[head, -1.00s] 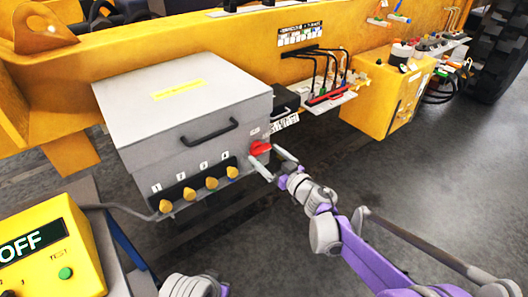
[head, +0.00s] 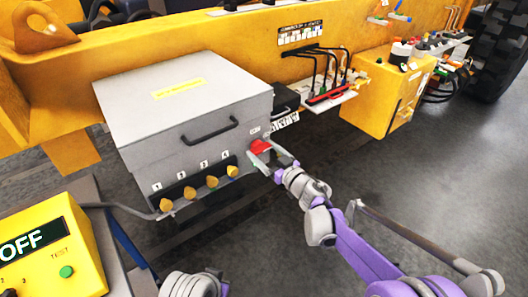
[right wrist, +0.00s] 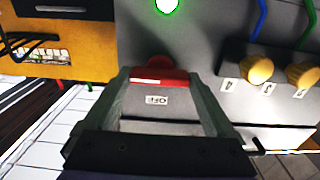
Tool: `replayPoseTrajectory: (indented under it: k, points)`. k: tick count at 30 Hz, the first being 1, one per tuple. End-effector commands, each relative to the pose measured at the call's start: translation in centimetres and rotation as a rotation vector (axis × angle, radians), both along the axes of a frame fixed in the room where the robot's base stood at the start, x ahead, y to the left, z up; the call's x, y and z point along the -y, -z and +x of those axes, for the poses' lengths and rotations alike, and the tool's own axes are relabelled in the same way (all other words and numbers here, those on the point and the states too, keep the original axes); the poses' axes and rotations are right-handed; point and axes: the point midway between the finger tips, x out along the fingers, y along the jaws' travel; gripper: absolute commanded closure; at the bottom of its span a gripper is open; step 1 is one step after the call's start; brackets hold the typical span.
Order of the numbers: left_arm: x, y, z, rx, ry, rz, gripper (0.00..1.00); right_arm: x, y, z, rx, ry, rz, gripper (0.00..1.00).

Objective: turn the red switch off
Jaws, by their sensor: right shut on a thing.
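The red switch (head: 261,146) is on the front of the grey box (head: 180,110), near its right edge. In the right wrist view the red switch (right wrist: 158,77) lies between my right gripper's two fingertips, with a small label reading OFF upside down beside it. My right gripper (head: 268,156) is at the switch and shut on it, its fingers partly covering it in the head view. My left gripper does not show; only a pale arm part of mine is at the bottom edge.
Several yellow knobs (head: 190,193) sit along the box front left of the switch. A black handle (head: 210,131) juts out above them. A yellow tester (head: 48,257) with a display reading OFF stands at lower left. The floor at right is clear.

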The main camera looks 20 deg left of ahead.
Motion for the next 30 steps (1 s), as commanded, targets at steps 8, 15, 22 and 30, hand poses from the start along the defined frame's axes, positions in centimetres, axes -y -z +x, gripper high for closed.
replayPoseTrajectory:
  k: [8, 15, 22, 30]
  points:
    - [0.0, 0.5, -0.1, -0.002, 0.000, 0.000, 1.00, 0.0, 0.1, 0.0, 0.063, 0.000, -0.049, 0.66]
    - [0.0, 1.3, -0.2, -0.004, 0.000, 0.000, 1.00, 0.0, 0.2, -0.1, 0.203, 0.000, -0.159, 0.66]
    - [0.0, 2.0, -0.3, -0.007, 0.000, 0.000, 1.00, 0.0, 0.2, -0.1, 0.375, 0.000, -0.294, 0.66]
    - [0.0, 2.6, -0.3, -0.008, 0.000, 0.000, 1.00, -0.1, 0.2, -0.1, 0.577, 0.000, -0.452, 0.66]
